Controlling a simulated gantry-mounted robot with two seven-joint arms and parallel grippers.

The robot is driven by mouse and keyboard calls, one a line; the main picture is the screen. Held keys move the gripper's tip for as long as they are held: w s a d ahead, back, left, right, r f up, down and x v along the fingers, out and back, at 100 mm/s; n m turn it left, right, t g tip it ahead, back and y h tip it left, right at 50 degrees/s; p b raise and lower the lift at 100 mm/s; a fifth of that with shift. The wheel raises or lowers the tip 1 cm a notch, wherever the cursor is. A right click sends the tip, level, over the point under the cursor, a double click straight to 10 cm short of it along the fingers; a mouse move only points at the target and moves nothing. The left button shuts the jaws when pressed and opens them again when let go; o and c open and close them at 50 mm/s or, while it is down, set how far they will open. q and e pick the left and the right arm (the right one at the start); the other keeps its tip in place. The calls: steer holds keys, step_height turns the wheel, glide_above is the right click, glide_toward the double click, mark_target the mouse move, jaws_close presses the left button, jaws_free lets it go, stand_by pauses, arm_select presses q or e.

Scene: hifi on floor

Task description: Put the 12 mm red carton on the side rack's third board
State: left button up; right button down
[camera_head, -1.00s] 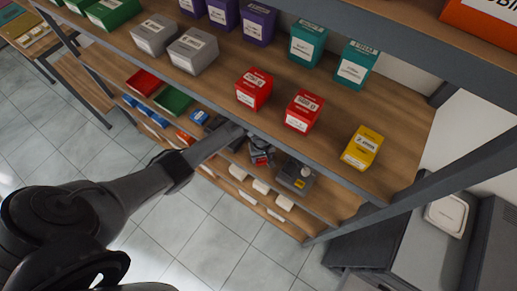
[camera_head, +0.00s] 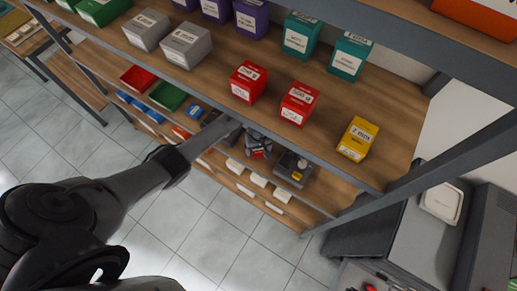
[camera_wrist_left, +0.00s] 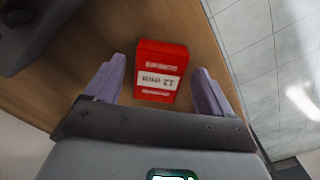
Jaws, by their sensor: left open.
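My left gripper (camera_wrist_left: 158,66) is open, with one finger on each side of the carton and a gap showing on both sides. In the head view, my left gripper (camera_head: 257,146) reaches in over a lower board of the large rack, and a bit of red shows at it. My right gripper is not in view. I cannot tell for certain which rack is the side rack; a wooden rack (camera_head: 72,82) stands at the far left.
Two red cartons (camera_head: 248,83) (camera_head: 298,104) and a yellow carton (camera_head: 357,139) stand on the board above my left arm. A dark grey device (camera_head: 293,169) sits right of the gripper. Red and green trays (camera_head: 167,96) lie left of it. The tiled floor in front is clear.

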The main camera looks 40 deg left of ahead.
mark_target(259, 150)
arm_select(q)
steer(key=shift+r+p, duration=0.45)
steer(key=shift+r, duration=1.05)
steer(key=s+d+m, duration=0.1)
steer(key=s+d+m+t, duration=0.1)
steer(key=d+m, duration=0.1)
steer(key=shift+s+d+f+m+y, duration=0.1)
steer(key=shift+s+d+m+y, duration=0.1)
steer(key=shift+s+m+y, duration=0.15)
steer(key=s+d+r+m+t, duration=0.1)
steer(key=s+r+m, duration=0.3)
steer(key=s+r, duration=0.4)
steer(key=s+d+r+m+t, duration=0.1)
steer(key=s+d+r+m, duration=0.3)
steer(key=s+r, duration=0.5)
steer(key=s+m+h, duration=0.1)
steer(key=s, duration=0.1)
steer(key=shift+s+r+t, duration=0.25)
steer(key=shift+s+t, duration=0.05)
steer(key=shift+d, duration=0.1)
